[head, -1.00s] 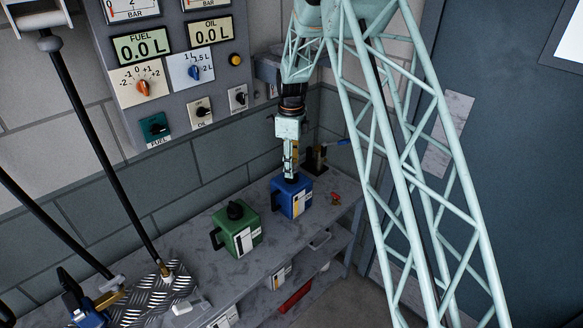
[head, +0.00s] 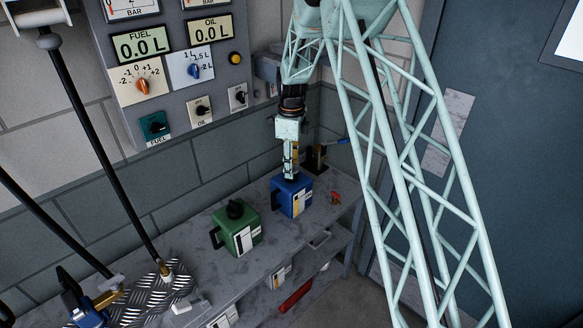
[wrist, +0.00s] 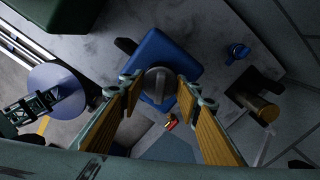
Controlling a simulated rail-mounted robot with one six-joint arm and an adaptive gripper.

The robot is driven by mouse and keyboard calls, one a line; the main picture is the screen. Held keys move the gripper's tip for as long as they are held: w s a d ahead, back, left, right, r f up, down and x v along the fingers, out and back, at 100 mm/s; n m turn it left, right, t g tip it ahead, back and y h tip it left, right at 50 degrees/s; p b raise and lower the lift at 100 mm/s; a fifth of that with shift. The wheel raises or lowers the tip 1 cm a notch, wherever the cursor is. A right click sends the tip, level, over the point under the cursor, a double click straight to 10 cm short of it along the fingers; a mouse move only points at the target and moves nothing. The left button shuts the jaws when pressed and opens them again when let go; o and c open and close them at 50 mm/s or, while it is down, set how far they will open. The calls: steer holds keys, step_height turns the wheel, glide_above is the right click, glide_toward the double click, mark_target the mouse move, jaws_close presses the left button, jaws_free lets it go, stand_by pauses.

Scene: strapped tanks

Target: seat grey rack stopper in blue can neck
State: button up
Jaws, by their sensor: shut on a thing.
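The blue can (head: 297,203) stands upright on the grey bench, with its label facing out. The wrist view shows its blue top (wrist: 152,51) below my gripper. The grey round stopper (wrist: 159,84) is between the fingertips, over the can's top. My gripper (wrist: 158,92) is shut on the stopper. In the head view my gripper (head: 290,174) points straight down at the can's top, where the neck is. The stopper and neck are hidden there by the fingers. I cannot tell how deep the stopper sits in the neck.
A green can (head: 243,236) with a dark cap stands left of the blue can. A small red-handled fitting (head: 335,198) lies close on the right. The wall panel (head: 180,85) rises at the back left.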

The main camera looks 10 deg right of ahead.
steer(key=shift+f, duration=0.5)
steer(key=o, duration=1)
steer(key=shift+c, duration=0.2)
steer(key=shift+r, duration=0.1)
step_height(320, 180, up, 12)
steer(key=shift+f, duration=0.25)
steer(key=shift+r, duration=0.15)
stand_by(0.7)
